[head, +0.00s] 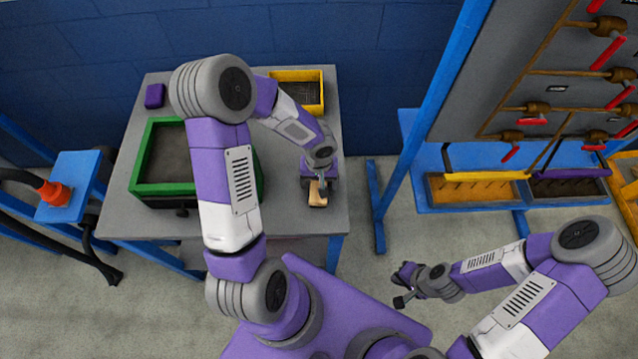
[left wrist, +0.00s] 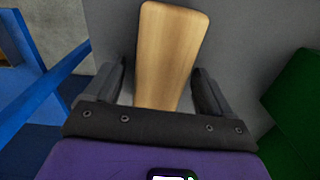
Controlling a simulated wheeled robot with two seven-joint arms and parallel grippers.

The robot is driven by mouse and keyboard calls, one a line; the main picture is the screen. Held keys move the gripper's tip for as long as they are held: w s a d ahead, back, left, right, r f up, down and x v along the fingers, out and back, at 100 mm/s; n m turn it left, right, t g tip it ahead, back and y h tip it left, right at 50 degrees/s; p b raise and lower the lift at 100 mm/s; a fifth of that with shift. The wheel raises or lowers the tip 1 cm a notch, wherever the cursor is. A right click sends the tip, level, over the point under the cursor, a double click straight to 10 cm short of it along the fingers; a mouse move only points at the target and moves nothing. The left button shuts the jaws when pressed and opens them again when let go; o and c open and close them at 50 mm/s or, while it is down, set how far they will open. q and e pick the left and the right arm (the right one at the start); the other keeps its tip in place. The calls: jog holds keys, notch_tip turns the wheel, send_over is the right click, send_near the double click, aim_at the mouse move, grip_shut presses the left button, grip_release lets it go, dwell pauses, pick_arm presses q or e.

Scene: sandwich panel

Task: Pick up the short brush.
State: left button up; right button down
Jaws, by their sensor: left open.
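The short brush (head: 317,198) lies on the grey table near its right edge. In the left wrist view its light wooden body (left wrist: 168,50) shows lengthwise; its bristles are not visible. My left gripper (head: 315,183) is open above the brush. In the left wrist view my left gripper's two fingers (left wrist: 160,88) stand on either side of the wood, with a gap visible on each side. My right gripper (head: 402,286) is off to the right, away from the table, over the floor; its jaw state is too small to tell.
A green-rimmed tray (head: 146,155) and a yellow-rimmed tray (head: 296,75) stand on the grey table (head: 115,212). A small purple block (head: 155,96) sits at the back left. A blue frame with a valve panel (head: 470,110) stands to the right.

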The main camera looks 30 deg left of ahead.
pick_arm(q)
jog(key=shift+c, duration=0.5)
jog(key=c, duration=1)
jog(key=shift+w+r, duration=0.1)
notch_tip(320, 180, up, 10)
jog(key=p, duration=0.2)
jog(key=shift+p, duration=0.35)
jog(key=o, duration=0.4)
jog(key=shift+c, duration=1.1)
